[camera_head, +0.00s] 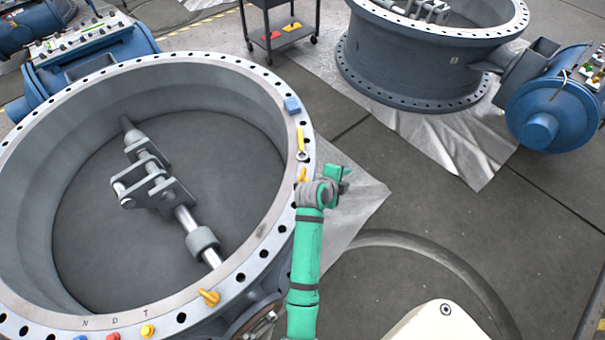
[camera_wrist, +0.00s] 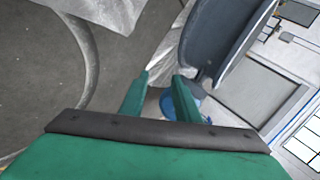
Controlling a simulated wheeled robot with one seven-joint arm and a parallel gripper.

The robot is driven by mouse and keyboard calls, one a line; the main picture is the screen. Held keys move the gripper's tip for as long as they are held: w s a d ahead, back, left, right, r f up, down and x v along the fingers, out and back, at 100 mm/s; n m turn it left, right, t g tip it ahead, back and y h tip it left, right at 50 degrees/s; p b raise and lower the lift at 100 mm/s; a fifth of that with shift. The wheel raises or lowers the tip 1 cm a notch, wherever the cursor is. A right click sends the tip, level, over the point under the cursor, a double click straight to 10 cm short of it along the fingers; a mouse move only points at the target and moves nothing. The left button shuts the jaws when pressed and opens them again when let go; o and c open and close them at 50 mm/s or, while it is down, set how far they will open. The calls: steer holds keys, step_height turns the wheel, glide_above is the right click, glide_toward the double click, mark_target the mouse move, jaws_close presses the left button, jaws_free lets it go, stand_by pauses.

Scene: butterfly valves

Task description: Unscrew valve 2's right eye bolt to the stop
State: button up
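A large grey valve ring (camera_head: 233,272) fills the left of the head view; I cannot read a valve number on it. No eye bolt shows clearly there.
A yellow tool (camera_head: 300,140) and a blue block (camera_head: 292,104) lie on the right flange. A second valve (camera_head: 405,65) with a blue actuator (camera_head: 555,105) stands at the upper right. A dark cart (camera_head: 283,38) stands behind.

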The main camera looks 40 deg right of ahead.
steer(key=w+m, duration=0.1)
steer(key=m, duration=0.1)
steer(key=m+g+y, duration=0.3)
steer(key=m+y, duration=0.7)
steer(key=m, duration=0.4)
glide_toward(302, 173)
steer(key=shift+s+d+f, duration=0.1)
steer(key=shift+s, duration=0.05)
steer(key=shift+m, duration=0.3)
step_height(302, 173, down, 11)
steer(key=shift+r, duration=0.2)
jaws_close()
